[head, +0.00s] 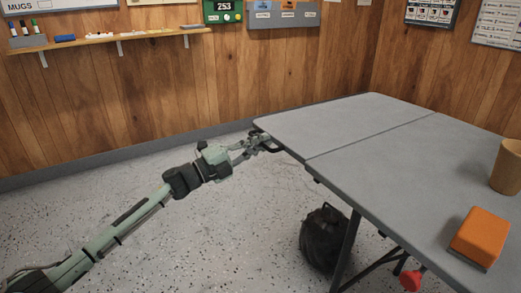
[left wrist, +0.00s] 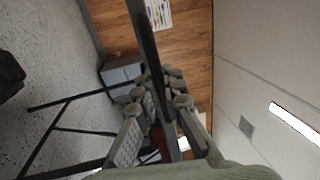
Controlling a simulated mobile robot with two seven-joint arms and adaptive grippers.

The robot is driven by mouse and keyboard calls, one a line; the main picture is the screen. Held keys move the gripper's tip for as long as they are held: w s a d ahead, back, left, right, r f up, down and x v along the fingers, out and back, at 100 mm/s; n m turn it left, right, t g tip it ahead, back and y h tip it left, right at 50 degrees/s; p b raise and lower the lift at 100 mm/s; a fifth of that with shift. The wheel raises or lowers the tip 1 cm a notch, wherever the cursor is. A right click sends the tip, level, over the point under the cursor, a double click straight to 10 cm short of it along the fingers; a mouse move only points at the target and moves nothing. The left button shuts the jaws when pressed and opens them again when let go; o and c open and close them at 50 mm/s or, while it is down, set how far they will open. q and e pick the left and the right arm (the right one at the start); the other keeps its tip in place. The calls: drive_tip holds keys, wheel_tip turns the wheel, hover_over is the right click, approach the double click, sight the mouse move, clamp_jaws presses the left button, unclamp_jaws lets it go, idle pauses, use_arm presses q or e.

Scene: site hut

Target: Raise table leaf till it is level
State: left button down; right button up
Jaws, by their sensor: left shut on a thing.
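The table leaf (head: 335,120) is the grey far-left part of the folding table, beyond a seam across the top. It looks about in line with the fixed grey tabletop (head: 375,180); a small tilt is hard to rule out. My left gripper (head: 264,145) is shut on the leaf's near-left edge, close to its outer corner. In the left wrist view the leaf (left wrist: 150,45) shows edge-on as a dark strip between the fingers of my left gripper (left wrist: 162,85). My right gripper is in neither view.
An orange block (head: 480,236) and a tan cup (head: 508,168) stand on the fixed tabletop. A black bag (head: 325,240) is on the floor by the table legs. A red object (head: 410,280) shows below the table edge. A wall shelf (head: 110,38) is at back left.

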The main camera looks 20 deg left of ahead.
use_arm(q)
drive_tip(key=shift+a+r+m, duration=0.1)
drive_tip(key=shift+r+m, duration=0.2)
drive_tip(key=shift+r, duration=0.3)
drive_tip(key=c, duration=1.6)
unclamp_jaws()
drive_tip(key=shift+f, duration=0.1)
drive_tip(key=shift+s+f, duration=0.1)
drive_tip(key=v, duration=1.1)
drive_tip(key=shift+s+a, duration=0.25)
drive_tip(key=shift+s, duration=0.05)
drive_tip(key=shift+f, duration=0.1)
